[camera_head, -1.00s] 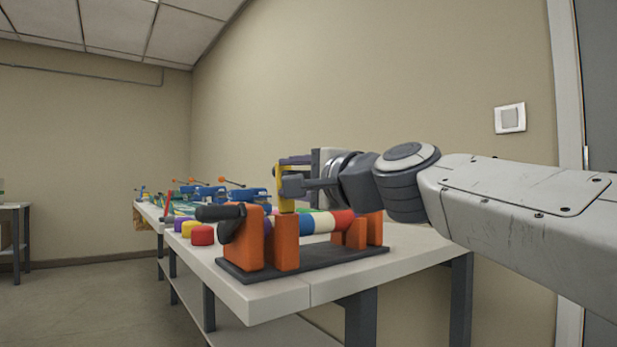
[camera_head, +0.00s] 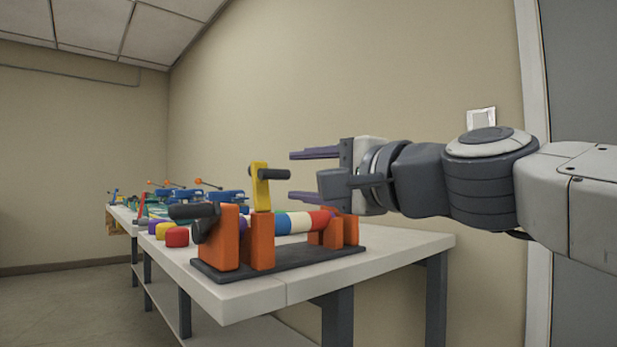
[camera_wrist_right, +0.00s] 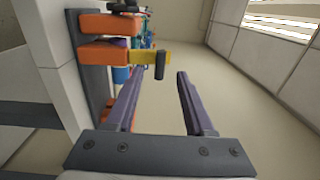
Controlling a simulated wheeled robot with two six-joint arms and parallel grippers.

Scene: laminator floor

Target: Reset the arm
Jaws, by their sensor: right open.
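My right gripper (camera_head: 318,173) is open and empty, with its two purple fingers pointing left. In the head view it is above the right end of the orange-posted device and right of the yellow lever, apart from it. The yellow lever (camera_head: 261,188) stands upright on the device and has a dark handle at its top. In the right wrist view the lever (camera_wrist_right: 145,57) lies beyond the fingertips, near the left finger, and my gripper (camera_wrist_right: 157,82) has nothing between its fingers. My left gripper is not in view.
The device's dark base (camera_head: 285,260) rests on the white table (camera_head: 405,244), near its front edge. Red, yellow and purple knobs (camera_head: 177,237) stand to its left. Blue devices (camera_head: 185,195) with orange-tipped levers are farther back. A beige wall is behind; the left floor is clear.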

